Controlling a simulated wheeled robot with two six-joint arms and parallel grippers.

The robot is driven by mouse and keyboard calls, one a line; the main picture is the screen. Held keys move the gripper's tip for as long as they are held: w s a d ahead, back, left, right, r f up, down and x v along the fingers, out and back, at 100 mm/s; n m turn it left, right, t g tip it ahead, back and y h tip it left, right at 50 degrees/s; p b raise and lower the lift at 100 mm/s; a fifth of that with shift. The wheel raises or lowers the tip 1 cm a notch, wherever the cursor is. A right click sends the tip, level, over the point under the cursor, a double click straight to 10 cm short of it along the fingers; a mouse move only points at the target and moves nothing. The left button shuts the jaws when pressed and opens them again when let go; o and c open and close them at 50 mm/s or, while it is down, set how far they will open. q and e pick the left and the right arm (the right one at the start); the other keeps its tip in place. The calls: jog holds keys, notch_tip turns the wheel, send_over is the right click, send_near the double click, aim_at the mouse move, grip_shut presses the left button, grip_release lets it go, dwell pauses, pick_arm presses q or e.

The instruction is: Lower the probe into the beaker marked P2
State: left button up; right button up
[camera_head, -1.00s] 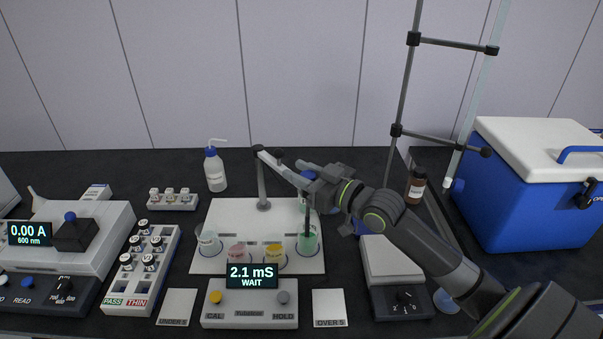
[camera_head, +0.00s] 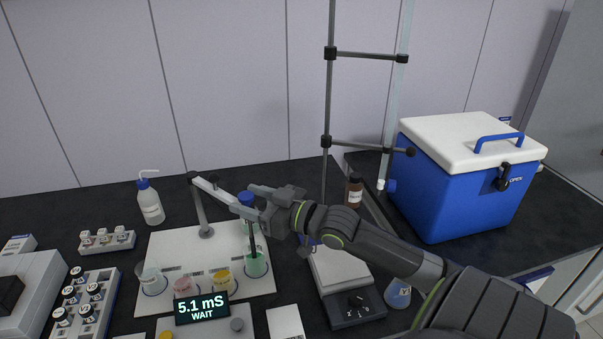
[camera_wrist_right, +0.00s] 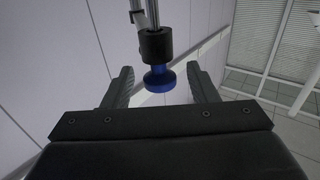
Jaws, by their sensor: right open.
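The probe (camera_head: 251,238) is a dark thin rod hanging from the jointed grey stand arm (camera_head: 213,188). Its lower end is in the beaker with green liquid (camera_head: 257,265), at the right of the beaker row. I cannot read the beaker marks, so I cannot tell which is P2. The probe's blue knob (camera_head: 246,198) also shows in the right wrist view (camera_wrist_right: 159,79), below a black collar. My right gripper (camera_head: 258,206) is open, its fingers on either side of the knob with gaps (camera_wrist_right: 160,88). My left gripper is out of view.
Beakers with yellow (camera_head: 222,281), pink (camera_head: 185,288) and pale (camera_head: 152,280) contents stand on the white board (camera_head: 165,245). The meter display (camera_head: 202,308) reads 5.1 mS, WAIT. A wash bottle (camera_head: 150,203), a balance (camera_head: 343,280) and a blue cooler (camera_head: 465,200) stand around.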

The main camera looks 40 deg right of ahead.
jog(key=p+v, duration=0.8)
jog(key=v, duration=0.6)
jog(key=shift+s, duration=0.1)
